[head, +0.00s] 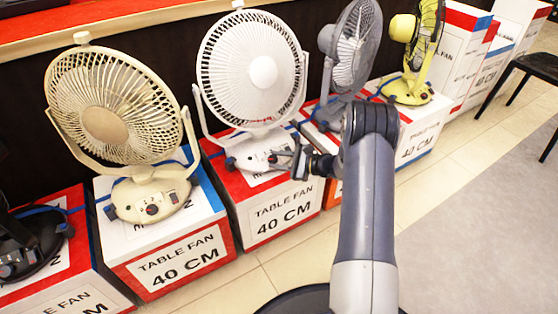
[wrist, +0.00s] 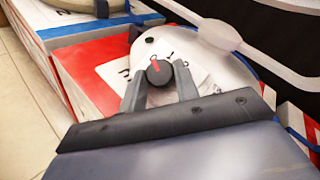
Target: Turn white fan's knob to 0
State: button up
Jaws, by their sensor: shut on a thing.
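The white fan (head: 255,72) stands on a red and white box in the middle of the head view. Its white base (wrist: 200,52) fills the upper middle of the wrist view. The knob (wrist: 159,72) is dark and round with a red pointer mark; few of the dial marks around it can be read. My gripper (wrist: 159,77) is at the knob, with one finger on each side, shut on it. In the head view my gripper (head: 287,158) reaches the front of the white fan's base from the right and hides the knob.
A beige fan (head: 120,120) stands on a box to the left. A grey fan (head: 352,50) and a yellow fan (head: 418,40) stand to the right. Tiled floor (head: 300,262) lies open in front. A black chair (head: 540,68) is at the far right.

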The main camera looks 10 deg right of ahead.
jog(key=o, duration=1)
jog(key=p+v, duration=0.3)
jog(key=v, duration=0.7)
jog(key=shift+s+d+p, duration=0.25)
jog(key=shift+d+p, duration=0.1)
jog(key=shift+p, duration=0.05)
jog(key=b+x, duration=0.4)
jog(key=x, duration=0.6)
jog(key=shift+w+a+f, duration=0.1)
jog(key=shift+a, duration=0.05)
jog(key=shift+w+a, duration=0.2)
jog(key=shift+a, duration=0.05)
jog(key=shift+s+m+t, duration=0.1)
jog(key=shift+m+t, duration=0.2)
